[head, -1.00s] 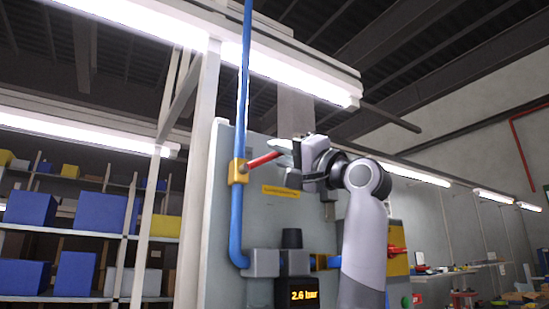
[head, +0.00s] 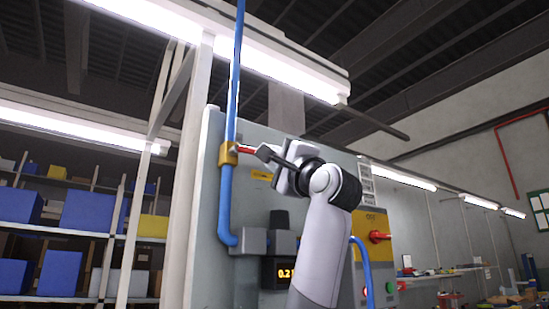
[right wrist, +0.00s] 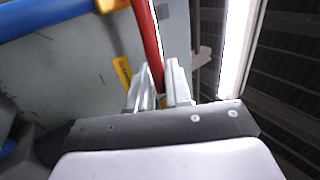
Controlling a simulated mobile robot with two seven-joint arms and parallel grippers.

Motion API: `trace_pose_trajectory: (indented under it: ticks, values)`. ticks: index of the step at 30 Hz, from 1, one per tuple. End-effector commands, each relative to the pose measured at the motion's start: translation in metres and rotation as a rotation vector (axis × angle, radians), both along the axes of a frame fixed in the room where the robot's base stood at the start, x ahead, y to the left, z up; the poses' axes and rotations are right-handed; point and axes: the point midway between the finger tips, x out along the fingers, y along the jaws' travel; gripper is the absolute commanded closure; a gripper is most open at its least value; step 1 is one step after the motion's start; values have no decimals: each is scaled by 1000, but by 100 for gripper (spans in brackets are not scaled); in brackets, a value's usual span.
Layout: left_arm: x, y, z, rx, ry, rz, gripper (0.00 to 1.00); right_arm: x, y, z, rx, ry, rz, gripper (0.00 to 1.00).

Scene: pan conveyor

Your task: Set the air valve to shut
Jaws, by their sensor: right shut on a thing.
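The air valve is a yellow block (head: 228,154) on a vertical blue pipe (head: 225,200), with a red lever (head: 247,150). The lever points right, roughly level and across the pipe. My right gripper (head: 263,152) is shut on the lever's outer part. In the right wrist view, the red lever (right wrist: 147,40) runs down between the two fingers (right wrist: 158,82), and part of the yellow valve body (right wrist: 112,4) shows at the top. The dark display (head: 283,273) below shows digits starting 0.2; my arm hides part of it. My left gripper is not in view.
The pipe runs in front of a grey panel (head: 215,125). A yellow box with a red knob (head: 380,237) is right of my arm. Shelves with blue and yellow bins (head: 88,212) stand at the left. A lit lamp bar (head: 270,65) hangs above.

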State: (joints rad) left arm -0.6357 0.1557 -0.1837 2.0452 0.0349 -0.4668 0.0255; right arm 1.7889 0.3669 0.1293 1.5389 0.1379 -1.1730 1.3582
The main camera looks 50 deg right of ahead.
Motion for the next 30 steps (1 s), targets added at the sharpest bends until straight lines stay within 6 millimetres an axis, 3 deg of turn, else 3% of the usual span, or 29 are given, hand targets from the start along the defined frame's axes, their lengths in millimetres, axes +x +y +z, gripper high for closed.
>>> trace_pose_trajectory:
  ticks: [11, 12, 13, 23, 30]
  values:
    - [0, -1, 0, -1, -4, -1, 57, 0, 0, -1, 5, 1, -1, 100]
    - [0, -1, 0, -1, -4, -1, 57, 0, 0, -1, 5, 1, -1, 71]
    - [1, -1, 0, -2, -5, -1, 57, 0, 0, -1, 5, 1, -1, 65]
    - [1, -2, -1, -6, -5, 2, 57, -2, 1, -2, 3, -1, -1, 65]
    - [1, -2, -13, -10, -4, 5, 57, -25, 8, -20, 3, -4, -1, 65]
